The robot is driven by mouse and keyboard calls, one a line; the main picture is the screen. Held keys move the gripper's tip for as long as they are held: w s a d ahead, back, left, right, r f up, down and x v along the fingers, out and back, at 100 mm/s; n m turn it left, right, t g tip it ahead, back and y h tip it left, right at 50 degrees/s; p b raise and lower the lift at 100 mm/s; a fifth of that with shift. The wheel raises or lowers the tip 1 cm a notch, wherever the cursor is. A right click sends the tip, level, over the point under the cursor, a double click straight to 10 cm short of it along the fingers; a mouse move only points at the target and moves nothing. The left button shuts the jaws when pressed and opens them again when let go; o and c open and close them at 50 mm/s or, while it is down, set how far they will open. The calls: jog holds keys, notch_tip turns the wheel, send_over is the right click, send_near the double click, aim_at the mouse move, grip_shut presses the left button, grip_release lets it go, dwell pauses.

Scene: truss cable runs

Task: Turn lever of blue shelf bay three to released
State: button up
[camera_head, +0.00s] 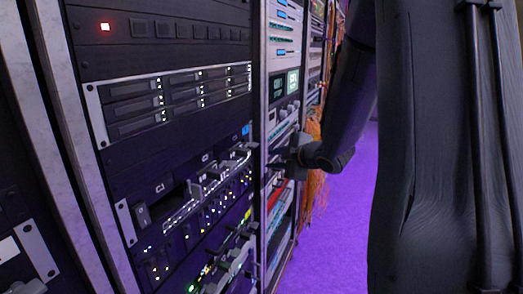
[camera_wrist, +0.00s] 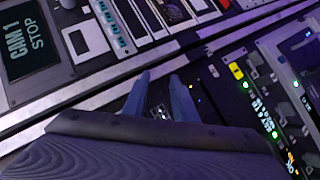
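In the head view, a dark shelf with a small blue tag (camera_head: 245,130) spans the left rack. Its bays run in a row, with a handle-like part (camera_head: 141,213) at the left bay and grey parts (camera_head: 240,152) at the right end. The bay labels are too small to read surely. My gripper (camera_head: 274,165) is at the rack's right edge, close to the shelf's right end. In the wrist view, my gripper (camera_wrist: 163,77) has its two fingers apart, facing the rack. A small dark part with white marks (camera_wrist: 160,112) shows between them. I cannot make out bay three's lever or its position.
A pale rack post (camera_wrist: 100,92) runs close past the fingers. A panel reading "CAM 1 STOP" (camera_wrist: 25,42) is beyond it. Orange cables (camera_head: 315,185) hang farther along. The purple floor (camera_head: 345,215) right of the racks is clear.

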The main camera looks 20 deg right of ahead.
aim_at(257, 146)
jog(key=s+r+n+y+b, duration=0.1)
jog(key=s+r+n+y, duration=0.45)
jog(key=n+y, duration=0.55)
jog(key=shift+n+h, duration=0.5)
jog(key=p+x, duration=0.1)
jog(key=x, duration=0.2)
jog(key=p+x, duration=0.1)
jog(key=x, duration=0.2)
jog(key=shift+w+a+f, duration=0.2)
jog(key=shift+w+f, duration=0.05)
jog(key=shift+w, duration=0.05)
grip_shut()
